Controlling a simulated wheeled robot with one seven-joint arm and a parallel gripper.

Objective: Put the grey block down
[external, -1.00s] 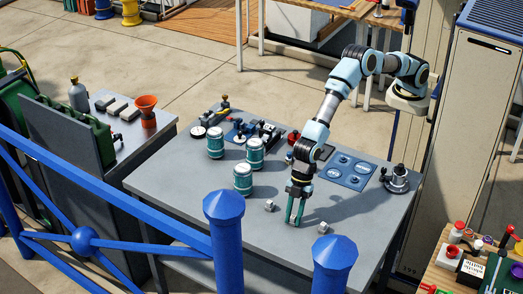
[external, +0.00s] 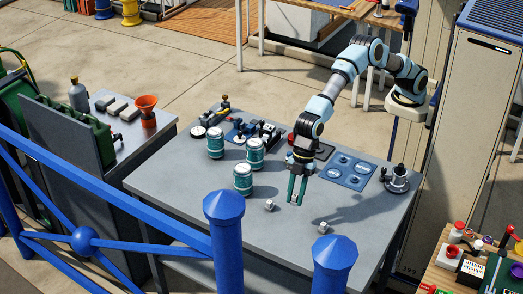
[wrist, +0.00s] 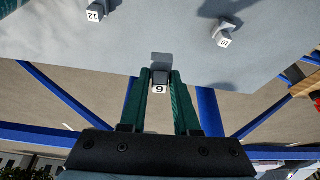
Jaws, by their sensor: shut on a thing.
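My gripper (external: 297,203) points down over the grey table, its green fingers shut on a small grey block. In the wrist view the grey block (wrist: 160,77) sits between the fingertips (wrist: 160,82), with a white label that looks like a 6 or 9. A grey patch, seemingly its shadow, lies on the table just beyond it, and the block appears a little above the surface. In the external view the held block is mostly hidden by the fingers.
Two small labelled blocks stand on the table (external: 190,196): one left (external: 269,205), one right (external: 323,228). Several teal canisters (external: 243,179) stand to the left. A blue pad (external: 347,170) and a metal fitting (external: 397,179) lie behind and right. The front table surface is partly clear.

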